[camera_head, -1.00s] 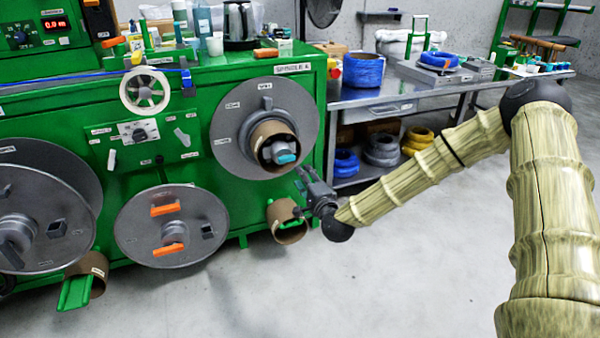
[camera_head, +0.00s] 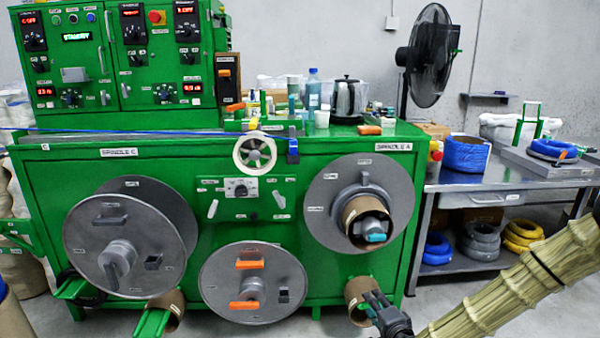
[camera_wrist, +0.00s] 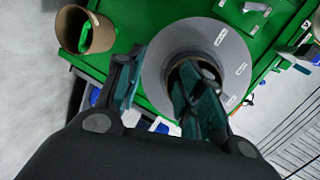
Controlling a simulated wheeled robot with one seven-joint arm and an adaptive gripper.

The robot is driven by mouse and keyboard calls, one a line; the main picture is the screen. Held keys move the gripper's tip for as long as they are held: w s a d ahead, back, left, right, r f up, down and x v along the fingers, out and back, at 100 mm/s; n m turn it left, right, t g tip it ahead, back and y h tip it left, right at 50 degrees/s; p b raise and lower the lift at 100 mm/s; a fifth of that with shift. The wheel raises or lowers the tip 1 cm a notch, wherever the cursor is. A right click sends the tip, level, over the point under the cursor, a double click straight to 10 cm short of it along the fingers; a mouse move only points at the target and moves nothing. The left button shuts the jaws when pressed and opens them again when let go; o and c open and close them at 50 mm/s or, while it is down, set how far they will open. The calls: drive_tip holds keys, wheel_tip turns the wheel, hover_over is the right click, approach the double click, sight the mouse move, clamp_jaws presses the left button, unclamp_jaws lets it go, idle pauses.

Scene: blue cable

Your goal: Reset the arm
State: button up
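My arm reaches in from the lower right of the head view. My gripper (camera_head: 370,298) is at the bottom, overlapping the cardboard core on the lower right of the green machine (camera_head: 330,240) in the picture. In the wrist view its two dark fingers (camera_wrist: 160,85) are spread apart with nothing seen held between them. The right finger overlaps the spindle A disc (camera_wrist: 158,75) in that view. The head view shows the disc (camera_head: 322,205) above my gripper, with a cardboard core at its centre. Contact cannot be told.
A lower cardboard core (camera_head: 355,314) sticks out near my gripper and shows in the wrist view (camera_wrist: 102,32). A metal bench (camera_head: 450,186) with a blue cable coil (camera_head: 555,148) stands right. A kettle (camera_head: 348,98) stands on the machine. Grey floor shows at lower right.

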drive_tip(key=s+a+f+n+g, duration=0.3)
drive_tip(key=s+f+n+g, duration=0.1)
drive_tip(key=s+f, duration=0.6)
drive_tip(key=s+a+f+n+g, duration=0.35)
drive_tip(key=s+f, duration=0.55)
drive_tip(key=s, duration=0.3)
drive_tip(key=s+d+f+n+g+h, duration=0.1)
drive_tip(key=s+d+f+n+g, duration=0.1)
drive_tip(key=s, duration=0.5)
drive_tip(key=s+d+f+n+g, duration=0.1)
drive_tip(key=s+n+g, duration=0.1)
drive_tip(key=s, duration=0.5)
drive_tip(key=s+d+f+n+g+h, duration=0.1)
drive_tip(key=s+d+f+n+g, duration=0.15)
drive_tip(key=s, duration=0.55)
wheel_tip(320, 180, up, 23)
drive_tip(key=s+p, duration=0.1)
drive_tip(key=p, duration=2.1)
drive_tip(key=shift+s+d+r+g+p, duration=0.2)
drive_tip(key=shift+s+d+g+p, duration=0.05)
drive_tip(key=shift+s+g+p, duration=0.15)
